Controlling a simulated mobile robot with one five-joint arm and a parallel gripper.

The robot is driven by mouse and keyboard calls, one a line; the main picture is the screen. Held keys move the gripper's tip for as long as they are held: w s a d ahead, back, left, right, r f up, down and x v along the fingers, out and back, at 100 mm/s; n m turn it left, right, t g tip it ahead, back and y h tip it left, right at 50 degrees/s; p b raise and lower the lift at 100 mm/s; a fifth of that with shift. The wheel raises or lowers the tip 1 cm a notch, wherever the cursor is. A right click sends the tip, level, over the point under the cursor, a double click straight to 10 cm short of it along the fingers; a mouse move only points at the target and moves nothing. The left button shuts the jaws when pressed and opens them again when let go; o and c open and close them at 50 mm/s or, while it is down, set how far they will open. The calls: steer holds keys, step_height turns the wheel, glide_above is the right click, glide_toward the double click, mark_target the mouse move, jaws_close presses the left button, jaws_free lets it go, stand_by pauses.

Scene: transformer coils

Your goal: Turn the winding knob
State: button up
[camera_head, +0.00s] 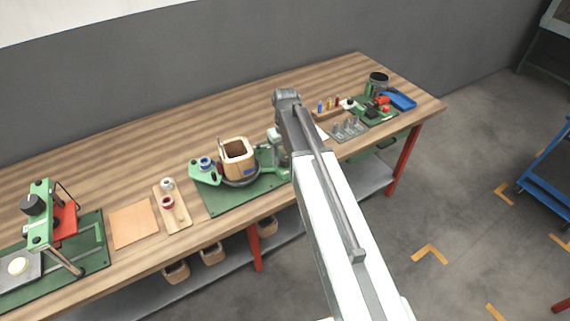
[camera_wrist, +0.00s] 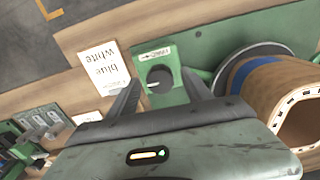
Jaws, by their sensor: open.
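The winding knob (camera_wrist: 159,75) is a dark round dial with a white pointer mark, set in a small green box (camera_wrist: 170,56) with an arrow label. It shows in the wrist view. My gripper (camera_wrist: 162,80) is open, with one finger to each side of the knob; I cannot tell whether either touches it. The wooden coil former (camera_wrist: 258,82) with a blue band sits on a round plate right of the box. In the head view the former (camera_head: 238,146) stands on a green base (camera_head: 233,202); my arm hides the knob there.
A white card (camera_wrist: 100,62) reading "blue" and "white" lies left of the knob box. On the bench (camera_head: 120,172) are a spool board (camera_head: 178,217), a green press (camera_head: 40,232) at the left, and a blue tray (camera_head: 403,101) at the far right.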

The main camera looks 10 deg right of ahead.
steer(key=shift+f, duration=0.1)
jaws_close()
steer(key=shift+m, duration=0.3)
steer(key=m, duration=0.2)
steer(key=shift+m, duration=2.2)
